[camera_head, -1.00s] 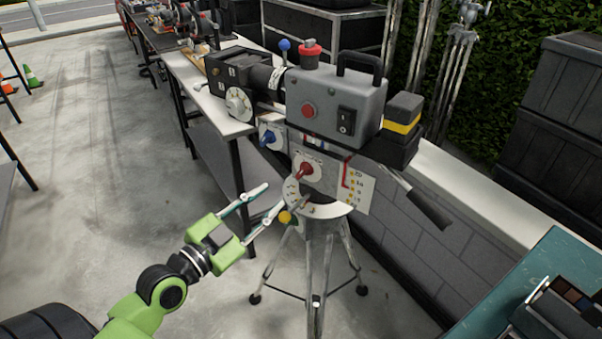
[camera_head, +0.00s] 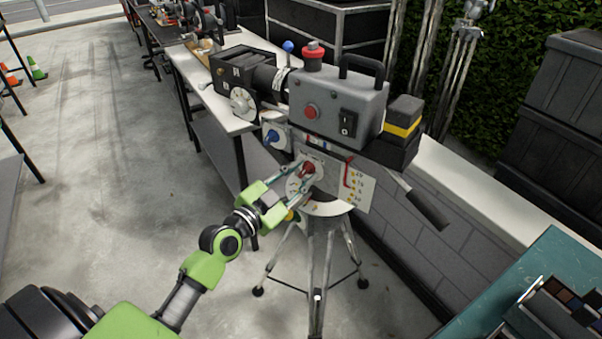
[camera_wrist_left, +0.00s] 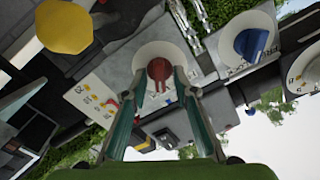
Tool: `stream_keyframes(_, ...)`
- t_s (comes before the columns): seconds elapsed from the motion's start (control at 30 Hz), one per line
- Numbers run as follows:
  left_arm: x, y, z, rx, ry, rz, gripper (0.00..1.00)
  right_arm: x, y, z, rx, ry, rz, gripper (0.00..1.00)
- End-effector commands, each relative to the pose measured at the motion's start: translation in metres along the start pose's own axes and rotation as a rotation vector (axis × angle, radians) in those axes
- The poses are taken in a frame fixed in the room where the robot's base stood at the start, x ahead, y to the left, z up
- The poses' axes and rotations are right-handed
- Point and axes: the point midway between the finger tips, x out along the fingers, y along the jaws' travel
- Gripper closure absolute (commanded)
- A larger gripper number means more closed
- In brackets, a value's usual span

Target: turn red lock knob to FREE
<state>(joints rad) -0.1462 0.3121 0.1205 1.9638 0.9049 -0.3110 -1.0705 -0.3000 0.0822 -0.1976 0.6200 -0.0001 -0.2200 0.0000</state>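The red lock knob (camera_head: 308,169) sits on a round white dial plate on the panel below the grey box of the camera head. In the left wrist view the red knob (camera_wrist_left: 160,70) shows between my fingertips, its two prongs pointing down the picture. My left gripper (camera_head: 303,178) reaches the knob from the lower left. In the left wrist view the fingers of the left gripper (camera_wrist_left: 161,76) are apart, one on each side of the knob; firm contact does not show. The dial's lettering is too small to read. My right gripper is out of view.
A blue knob (camera_head: 271,136) sits on another dial left of the red one. A black handle (camera_head: 425,207) sticks out at right. Tripod legs (camera_head: 317,275) stand below.

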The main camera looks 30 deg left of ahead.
Motion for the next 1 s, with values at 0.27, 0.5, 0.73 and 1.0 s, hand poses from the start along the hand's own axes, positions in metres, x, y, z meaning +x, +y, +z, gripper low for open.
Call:
stream_keyframes(0.27,0.0,0.0,0.0,-0.001,0.0,0.0,0.99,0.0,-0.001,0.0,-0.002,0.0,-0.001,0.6)
stream_keyframes(0.5,-0.001,0.0,0.0,-0.023,0.0,0.0,0.99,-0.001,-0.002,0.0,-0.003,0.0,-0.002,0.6)
stream_keyframes(0.73,0.0,0.0,-0.001,-0.133,0.001,0.002,0.99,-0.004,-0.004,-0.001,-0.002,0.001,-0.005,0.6)
stream_keyframes(1.0,-0.001,-0.002,-0.001,-0.364,0.001,0.002,0.99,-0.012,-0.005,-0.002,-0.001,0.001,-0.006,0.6)
